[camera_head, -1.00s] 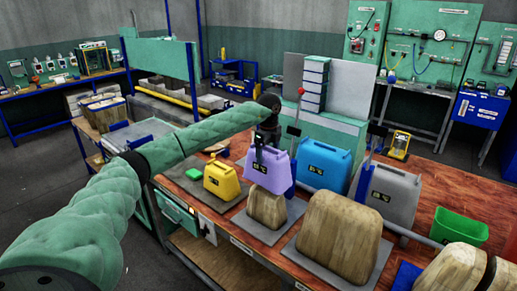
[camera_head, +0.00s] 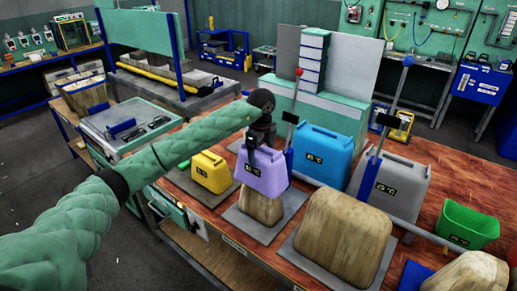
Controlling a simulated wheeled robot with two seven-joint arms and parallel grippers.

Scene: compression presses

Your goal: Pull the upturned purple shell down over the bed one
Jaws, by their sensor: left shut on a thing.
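The purple shell (camera_head: 262,177) stands tilted behind and above its wooden bed form (camera_head: 261,207), which sits on a grey plate (camera_head: 240,222). The shell's lower edge overlaps the top of the form in the camera head view; I cannot tell whether they touch. My left gripper (camera_head: 259,143) is shut on the upper edge of the purple shell, with my arm reaching in from the left. The fingertips are small and dark, partly hidden against the shell. My right gripper is not in view.
A blue post with a red-knobbed lever (camera_head: 299,73) rises close to the right of the purple shell. A yellow shell (camera_head: 211,172) is on the left, a blue shell (camera_head: 322,154) and grey shell (camera_head: 392,184) on the right. A larger wooden form (camera_head: 343,238) stands nearby.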

